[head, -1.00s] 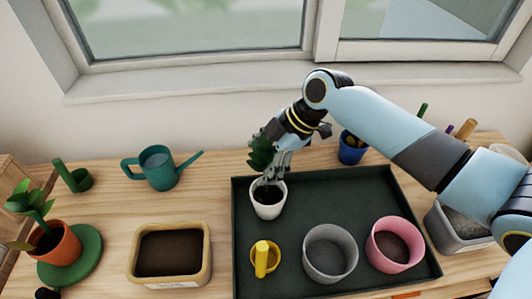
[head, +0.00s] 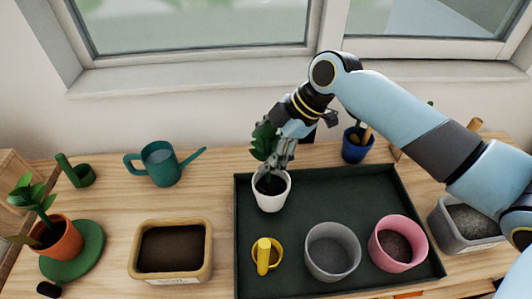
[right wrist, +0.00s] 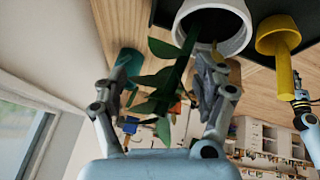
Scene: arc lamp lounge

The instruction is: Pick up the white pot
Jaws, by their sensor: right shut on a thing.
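The white pot (head: 271,200), with dark soil and a green leafy plant (head: 264,142), is at the left part of the dark tray (head: 330,190) in the head view. It seems slightly above the tray; the gap is hard to judge. My right gripper (head: 280,165) comes from above and behind and is shut on the pot at its rim. In the right wrist view the pot (right wrist: 240,38) is at the top, with the plant between my fingers. What looks like my left gripper (right wrist: 304,108) is partly visible at that view's right edge.
A soil box (head: 170,280), a teal watering can (head: 161,170) and an orange potted plant (head: 62,243) stand left. A blue pot (head: 355,152) is behind the tray.

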